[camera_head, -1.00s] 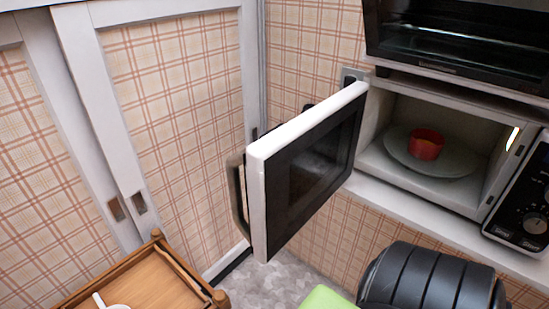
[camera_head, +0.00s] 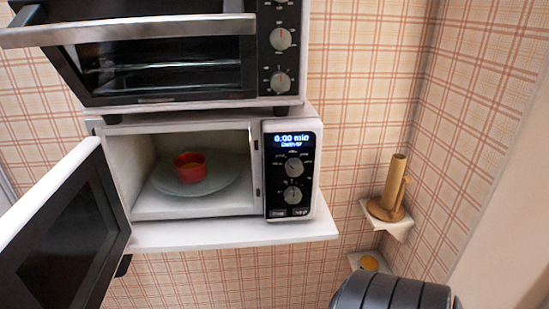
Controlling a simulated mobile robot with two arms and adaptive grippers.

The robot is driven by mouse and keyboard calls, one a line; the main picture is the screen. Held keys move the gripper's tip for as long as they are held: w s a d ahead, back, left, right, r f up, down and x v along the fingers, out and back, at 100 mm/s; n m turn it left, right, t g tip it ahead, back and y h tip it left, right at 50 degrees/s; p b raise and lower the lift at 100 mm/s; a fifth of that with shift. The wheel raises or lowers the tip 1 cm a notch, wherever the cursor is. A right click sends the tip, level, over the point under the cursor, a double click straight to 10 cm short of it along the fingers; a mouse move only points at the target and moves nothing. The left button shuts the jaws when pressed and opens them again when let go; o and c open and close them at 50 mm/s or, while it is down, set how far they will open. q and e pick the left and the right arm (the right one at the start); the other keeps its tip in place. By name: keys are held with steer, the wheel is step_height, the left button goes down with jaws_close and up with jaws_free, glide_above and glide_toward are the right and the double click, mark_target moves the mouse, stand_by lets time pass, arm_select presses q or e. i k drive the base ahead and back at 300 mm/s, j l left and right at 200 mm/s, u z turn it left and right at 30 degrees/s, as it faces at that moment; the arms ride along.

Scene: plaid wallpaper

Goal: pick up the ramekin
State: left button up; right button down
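The red ramekin (camera_head: 190,167) stands upright on the round glass plate (camera_head: 225,190) inside the open microwave (camera_head: 226,123), left of its control panel. What the ramekin holds is hard to make out. The microwave door (camera_head: 68,235) hangs open toward me at the lower left. Neither gripper shows. A black ribbed part of my own arm (camera_head: 395,292) is at the bottom right, below and apart from the microwave.
A toaster oven (camera_head: 268,50) sits on top of the microwave. The white shelf (camera_head: 235,236) under the microwave has a narrow front edge. A wooden holder (camera_head: 390,190) stands on a small corner shelf at right, with a yellow round item (camera_head: 369,263) below it.

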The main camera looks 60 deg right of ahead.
mark_target(190, 167)
steer(key=z, duration=1.25)
